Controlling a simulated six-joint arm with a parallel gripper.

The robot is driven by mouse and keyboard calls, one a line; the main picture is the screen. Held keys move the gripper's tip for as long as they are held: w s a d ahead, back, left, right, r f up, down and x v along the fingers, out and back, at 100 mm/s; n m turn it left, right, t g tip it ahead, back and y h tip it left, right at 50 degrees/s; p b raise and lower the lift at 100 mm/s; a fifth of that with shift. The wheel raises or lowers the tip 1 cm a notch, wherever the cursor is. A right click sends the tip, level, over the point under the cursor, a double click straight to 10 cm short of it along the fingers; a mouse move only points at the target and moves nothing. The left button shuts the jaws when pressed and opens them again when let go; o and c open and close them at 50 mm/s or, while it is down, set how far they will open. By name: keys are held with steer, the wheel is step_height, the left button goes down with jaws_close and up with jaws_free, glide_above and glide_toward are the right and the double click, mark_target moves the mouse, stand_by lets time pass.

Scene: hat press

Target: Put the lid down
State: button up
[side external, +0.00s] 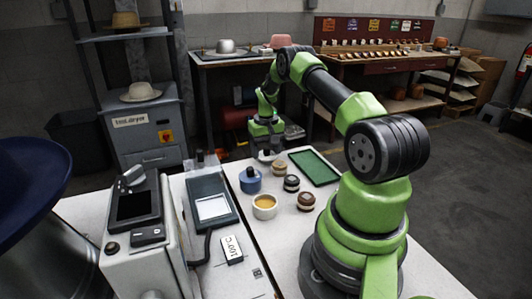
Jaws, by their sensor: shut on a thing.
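My gripper (267,153) is at the far end of the white table, pointing down behind the jars. It is small in view. A pale piece between its fingers appears to be the lid, but its shape is hard to make out. I cannot tell whether it touches the table. An open white jar (265,213) with yellow-orange contents stands nearer the camera, with no lid on it.
A blue pot (250,184) with a dark knob and several small round jars (306,202) stand close by. A green mat (314,167) lies to the right. A grey device with a bright screen (212,208) and a control unit (135,220) are left.

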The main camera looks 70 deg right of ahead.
steer(key=shift+f, duration=0.55)
steer(key=shift+f, duration=0.1)
steer(key=o, duration=0.9)
